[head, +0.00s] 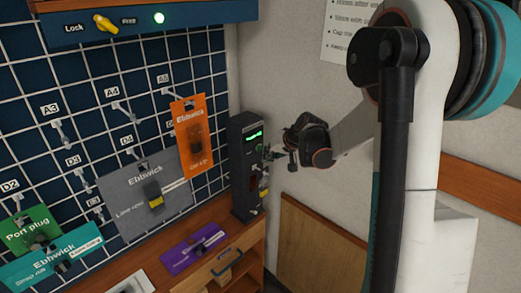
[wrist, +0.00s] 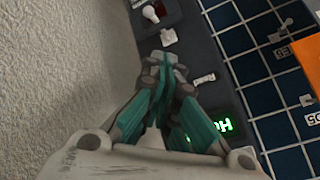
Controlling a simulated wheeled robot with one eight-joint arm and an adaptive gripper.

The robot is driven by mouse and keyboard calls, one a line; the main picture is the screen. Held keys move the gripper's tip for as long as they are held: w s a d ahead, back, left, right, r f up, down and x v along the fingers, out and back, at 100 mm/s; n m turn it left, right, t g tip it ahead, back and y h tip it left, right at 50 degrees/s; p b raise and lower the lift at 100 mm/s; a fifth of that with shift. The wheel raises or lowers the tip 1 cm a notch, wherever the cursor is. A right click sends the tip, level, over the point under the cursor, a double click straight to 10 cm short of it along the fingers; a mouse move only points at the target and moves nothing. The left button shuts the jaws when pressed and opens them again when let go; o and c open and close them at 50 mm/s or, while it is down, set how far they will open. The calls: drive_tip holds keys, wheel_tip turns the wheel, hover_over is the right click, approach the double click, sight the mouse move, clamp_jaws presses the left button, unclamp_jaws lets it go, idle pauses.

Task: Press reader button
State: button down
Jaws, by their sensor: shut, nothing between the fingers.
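The reader is a tall dark box (head: 240,190) standing on the wooden bench at the right end of the grid panel. Its green lit display (head: 253,136) is near the top; part of it shows in the wrist view (wrist: 224,126). My gripper (head: 274,156) is shut and empty, just right of the reader's front face in the head view. In the wrist view its teal fingers (wrist: 164,62) overlap the reader's face. A small white knob (wrist: 168,37) shows just beyond the fingertips. I cannot tell whether the tips touch anything; the fingers hide part of the face.
A grid panel (head: 140,77) with hooks and hanging cards is left of the reader. An orange card (head: 194,158) hangs close to it. A purple card (head: 193,248) lies on the bench. A lock switch (head: 105,23) is above.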

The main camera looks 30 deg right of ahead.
drive_tip(key=s, duration=0.1)
drive_tip(key=s+d, duration=0.1)
drive_tip(key=s, duration=0.2)
drive_tip(key=shift+s+d, duration=0.35)
idle(0.3)
